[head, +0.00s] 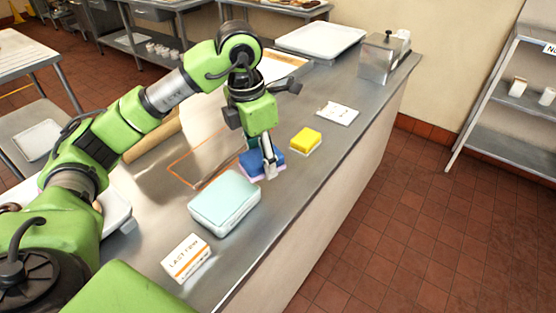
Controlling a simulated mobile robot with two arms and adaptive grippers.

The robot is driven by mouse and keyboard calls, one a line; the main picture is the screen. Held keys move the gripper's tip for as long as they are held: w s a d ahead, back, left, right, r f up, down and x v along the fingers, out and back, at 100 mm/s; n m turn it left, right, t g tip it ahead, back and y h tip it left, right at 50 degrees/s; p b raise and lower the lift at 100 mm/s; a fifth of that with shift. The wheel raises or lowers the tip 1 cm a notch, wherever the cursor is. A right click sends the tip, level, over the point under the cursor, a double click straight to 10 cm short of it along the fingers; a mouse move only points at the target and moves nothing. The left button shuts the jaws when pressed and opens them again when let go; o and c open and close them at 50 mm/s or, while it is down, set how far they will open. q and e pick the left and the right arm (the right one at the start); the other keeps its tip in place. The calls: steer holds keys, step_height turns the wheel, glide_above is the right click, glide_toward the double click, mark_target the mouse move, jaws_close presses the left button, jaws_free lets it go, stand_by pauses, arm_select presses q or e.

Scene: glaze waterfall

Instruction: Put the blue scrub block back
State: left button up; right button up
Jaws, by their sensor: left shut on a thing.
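The blue scrub block (251,166) is on or just above the metal counter, over a pinkish base or pad (249,178). My left gripper (270,168) reaches down from above and is shut on the block, its fingers hiding part of it. I cannot tell whether the block touches what lies under it. My right gripper does not show.
A yellow sponge (306,138) lies to the right of the block and a pale teal box (224,203) in front. A "last few" card (186,258) stands near the front. A metal dispenser (381,58) and white tray (321,41) are at the back.

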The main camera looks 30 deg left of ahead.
mark_target(280, 173)
arm_select(q)
steer(key=w, duration=0.1)
steer(key=w+f+p, duration=0.1)
steer(key=w, duration=0.2)
steer(key=shift+w+f, duration=0.2)
steer(key=shift+f, duration=0.05)
steer(key=w+f, duration=0.1)
steer(key=f, duration=0.1)
steer(key=w+f+p, duration=0.1)
steer(key=w, duration=0.1)
steer(key=w+a+f, duration=0.1)
steer(key=f, duration=0.1)
steer(key=shift+w+f+p, duration=0.25)
steer(key=shift+f+p, duration=0.05)
steer(key=shift+p, duration=0.1)
steer(key=shift+w+d+f, duration=0.1)
steer(key=shift+w+f, duration=0.05)
steer(key=f, duration=0.1)
steer(key=f+p, duration=0.2)
steer(key=shift+w, duration=0.25)
steer(key=shift+f, duration=0.55)
steer(key=o, duration=1)
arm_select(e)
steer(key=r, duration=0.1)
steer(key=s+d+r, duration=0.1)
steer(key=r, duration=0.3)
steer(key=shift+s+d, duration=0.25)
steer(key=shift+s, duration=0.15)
